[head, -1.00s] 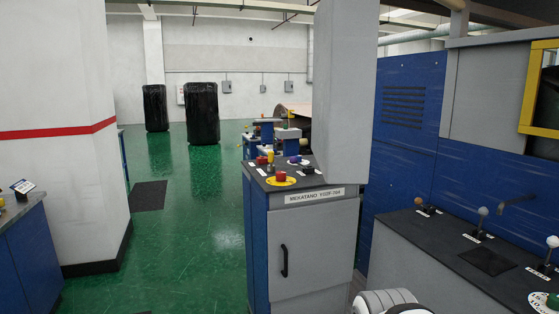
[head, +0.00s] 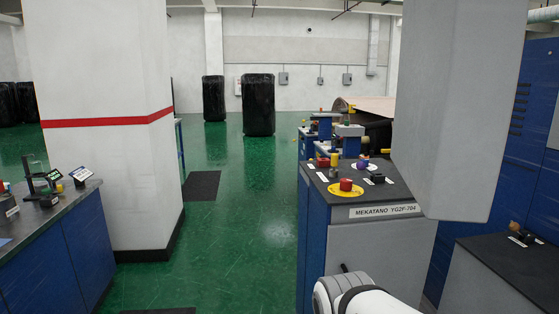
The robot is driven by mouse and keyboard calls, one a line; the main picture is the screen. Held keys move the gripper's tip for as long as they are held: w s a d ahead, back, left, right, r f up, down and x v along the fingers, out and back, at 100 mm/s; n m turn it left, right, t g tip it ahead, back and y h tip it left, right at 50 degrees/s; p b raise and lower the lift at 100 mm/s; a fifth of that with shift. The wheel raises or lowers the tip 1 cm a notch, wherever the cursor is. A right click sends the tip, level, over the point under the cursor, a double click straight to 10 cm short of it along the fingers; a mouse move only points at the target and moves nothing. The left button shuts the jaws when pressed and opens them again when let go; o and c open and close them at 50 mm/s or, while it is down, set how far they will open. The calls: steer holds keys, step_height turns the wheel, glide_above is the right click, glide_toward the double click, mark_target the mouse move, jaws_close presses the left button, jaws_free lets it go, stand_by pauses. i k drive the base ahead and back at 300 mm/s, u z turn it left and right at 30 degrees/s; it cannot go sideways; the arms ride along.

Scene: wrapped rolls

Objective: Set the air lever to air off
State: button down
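A small lever with an orange-brown knob (head: 515,227) stands on the dark-topped grey console (head: 485,285) at the right edge of the head view. A white label lies at its foot, too small to read, so I cannot tell whether this is the air lever. The rest of that console is cut off by the frame. My gripper is not in view; only a white rounded part of my arm shows at the bottom, in front of the grey cabinet.
The grey-blue cabinet (head: 375,250) with red and black buttons stands ahead, beneath a big grey box (head: 465,110). A white pillar (head: 100,190) and blue workbench (head: 60,255) stand left. Black wrapped rolls (head: 258,105) stand far back. Green floor (head: 235,240) between is open.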

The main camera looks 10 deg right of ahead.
mark_target(361, 166)
steer(key=i, duration=1.6)
steer(key=z, duration=0.8)
steer(key=k, duration=0.95)
steer(key=z, duration=0.15)
steer(key=i, duration=0.95)
steer(key=u, duration=0.1)
